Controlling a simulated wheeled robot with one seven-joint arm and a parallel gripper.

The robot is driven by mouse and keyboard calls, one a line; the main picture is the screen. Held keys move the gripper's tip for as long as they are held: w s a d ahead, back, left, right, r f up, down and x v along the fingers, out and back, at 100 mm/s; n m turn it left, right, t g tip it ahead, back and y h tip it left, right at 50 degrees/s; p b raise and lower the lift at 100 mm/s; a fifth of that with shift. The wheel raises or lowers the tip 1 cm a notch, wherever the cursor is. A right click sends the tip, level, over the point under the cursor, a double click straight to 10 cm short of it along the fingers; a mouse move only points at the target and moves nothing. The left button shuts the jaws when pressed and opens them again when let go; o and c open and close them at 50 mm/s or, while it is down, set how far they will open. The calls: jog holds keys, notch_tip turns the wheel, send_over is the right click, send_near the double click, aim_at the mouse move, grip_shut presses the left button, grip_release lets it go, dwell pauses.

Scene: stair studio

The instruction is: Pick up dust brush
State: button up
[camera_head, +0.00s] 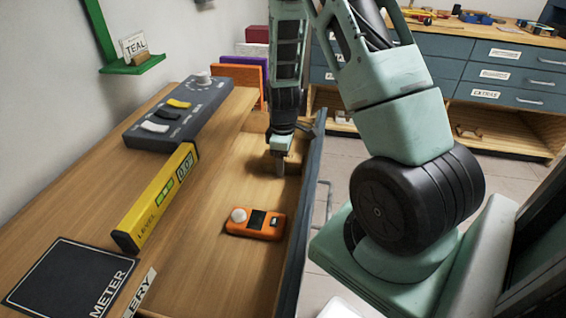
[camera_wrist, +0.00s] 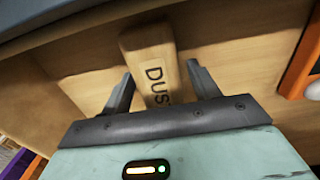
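The dust brush (camera_wrist: 150,62) shows in the wrist view as a tan wooden block-like handle with "DUS" readable on it; the rest of its lettering is hidden by my gripper. My gripper (camera_wrist: 158,80) is open, with one dark finger on each side of the brush and visible gaps between. Whether the fingers are at the brush's height cannot be told. In the head view my gripper (camera_head: 279,165) points down into the far end of the open drawer-like bay on the right of the wooden bench. The brush is hard to make out there.
An orange device with a white dome (camera_head: 256,223) lies nearer in the same bay. A yellow level (camera_head: 160,197) and a grey switch panel (camera_head: 178,112) are on the bench at left. The bay's dark front wall (camera_head: 300,215) runs close on the right.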

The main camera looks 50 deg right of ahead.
jog(key=c, duration=0.9)
notch_tip(320, 180, up, 10)
jog(key=shift+r+p, duration=0.1)
jog(key=shift+p, duration=0.75)
